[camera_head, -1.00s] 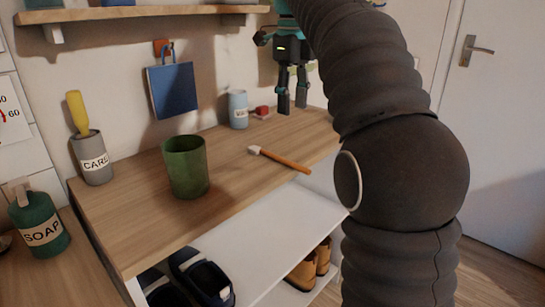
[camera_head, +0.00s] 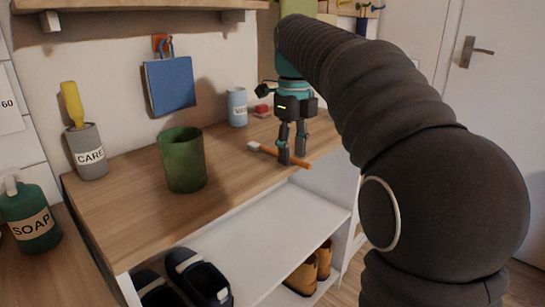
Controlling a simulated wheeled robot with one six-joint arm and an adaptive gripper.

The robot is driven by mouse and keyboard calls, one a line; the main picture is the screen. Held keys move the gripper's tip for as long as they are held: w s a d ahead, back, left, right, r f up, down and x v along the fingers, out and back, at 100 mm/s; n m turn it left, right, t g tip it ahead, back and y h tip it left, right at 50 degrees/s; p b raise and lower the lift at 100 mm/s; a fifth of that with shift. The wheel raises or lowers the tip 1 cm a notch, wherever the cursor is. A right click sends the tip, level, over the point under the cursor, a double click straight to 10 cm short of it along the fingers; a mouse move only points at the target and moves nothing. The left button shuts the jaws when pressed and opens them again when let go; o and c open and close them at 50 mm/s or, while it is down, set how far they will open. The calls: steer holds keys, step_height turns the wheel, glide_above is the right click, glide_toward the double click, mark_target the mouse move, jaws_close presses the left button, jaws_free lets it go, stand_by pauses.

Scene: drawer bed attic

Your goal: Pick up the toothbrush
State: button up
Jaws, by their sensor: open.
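The toothbrush (camera_head: 264,149) lies on the wooden top of the shelf unit (camera_head: 120,215), to the right of the green cup. Its white head points left and its orange handle runs right towards the front edge. My gripper (camera_head: 292,161) points down at the handle, with its fingers apart. The fingers cover part of the handle, and the orange end shows just right of them. I cannot tell whether the fingers touch the handle.
A green cup (camera_head: 183,160) stands left of the toothbrush. A blue-white cup (camera_head: 237,107) and a small red item (camera_head: 262,111) stand behind. A grey CARE container (camera_head: 86,152) and a green SOAP bottle (camera_head: 31,217) are at left. Shoes (camera_head: 196,280) sit on the lower shelf.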

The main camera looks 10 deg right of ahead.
steer(key=shift+f, duration=0.2)
jaws_close()
